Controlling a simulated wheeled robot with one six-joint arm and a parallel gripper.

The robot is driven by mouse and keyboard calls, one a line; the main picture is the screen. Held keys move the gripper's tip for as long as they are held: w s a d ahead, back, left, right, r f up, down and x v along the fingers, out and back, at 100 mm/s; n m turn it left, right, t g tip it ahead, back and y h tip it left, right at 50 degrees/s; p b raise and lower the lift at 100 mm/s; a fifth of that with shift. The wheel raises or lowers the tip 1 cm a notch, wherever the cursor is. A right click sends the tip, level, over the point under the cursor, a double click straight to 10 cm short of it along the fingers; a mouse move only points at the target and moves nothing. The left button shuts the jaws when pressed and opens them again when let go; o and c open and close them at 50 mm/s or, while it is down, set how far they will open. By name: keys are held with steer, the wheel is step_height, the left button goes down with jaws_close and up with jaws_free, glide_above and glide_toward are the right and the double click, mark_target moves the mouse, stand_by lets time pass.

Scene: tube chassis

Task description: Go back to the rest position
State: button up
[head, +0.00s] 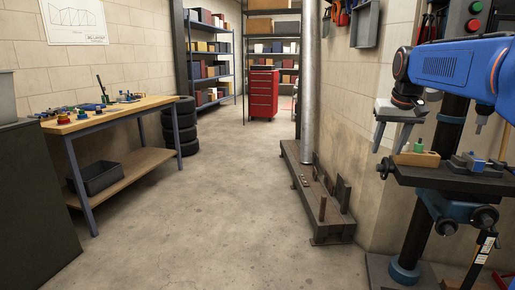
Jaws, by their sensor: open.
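My gripper (389,146) is at the right side of the head view, at the end of my blue arm (445,66). Its two grey fingers point down and stand apart, with nothing visible between them. In the picture, it appears just left of and above a small dark machine table (455,181). I cannot tell how far it is from that table.
The machine table carries a wooden block (416,158) with small parts and a blue-grey vise (474,164). A workbench (120,113) stands at left, with tires (180,128) beside it. A steel pipe (308,80) rises from a low rail. The middle floor is clear.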

steer(key=s+a+f, duration=0.3)
steer(key=s+f, duration=0.4)
steer(key=s, duration=0.4)
steer(key=s+a+f+n, duration=0.1)
steer(key=s+a+f, duration=0.3)
steer(key=s+f, duration=0.4)
steer(key=s+a+f+n, duration=0.1)
steer(key=s+a+f, duration=0.3)
steer(key=s, duration=1)
step_height(320, 180, down, 3)
steer(key=shift+s+f+t+y, duration=0.2)
steer(key=shift+s+t+y, duration=0.1)
steer(key=shift+t+y, duration=0.1)
